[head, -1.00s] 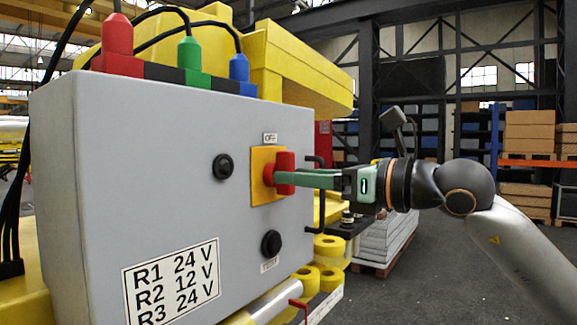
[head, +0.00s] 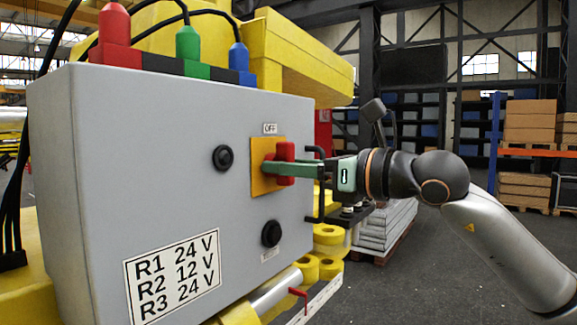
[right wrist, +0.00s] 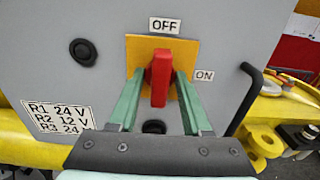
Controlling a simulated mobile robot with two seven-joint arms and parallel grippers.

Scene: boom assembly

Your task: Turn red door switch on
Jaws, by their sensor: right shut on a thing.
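The red door switch (head: 285,163) sits on a yellow square plate (head: 259,181) on the front of a grey box (head: 150,140). In the right wrist view the red switch (right wrist: 161,77) stands upright, its top toward the OFF label (right wrist: 165,25); the ON label (right wrist: 205,75) is to its right. My right gripper (head: 276,166) is shut on the switch handle; the right wrist view shows one green finger on each side of it (right wrist: 159,88). My left gripper is not in view.
A black bar handle (head: 315,185) stands out from the box's right edge, close to my right gripper. Two round black knobs (head: 223,158) (head: 271,233) are on the box front. Red, green and blue plugs (head: 188,43) with cables stand on top.

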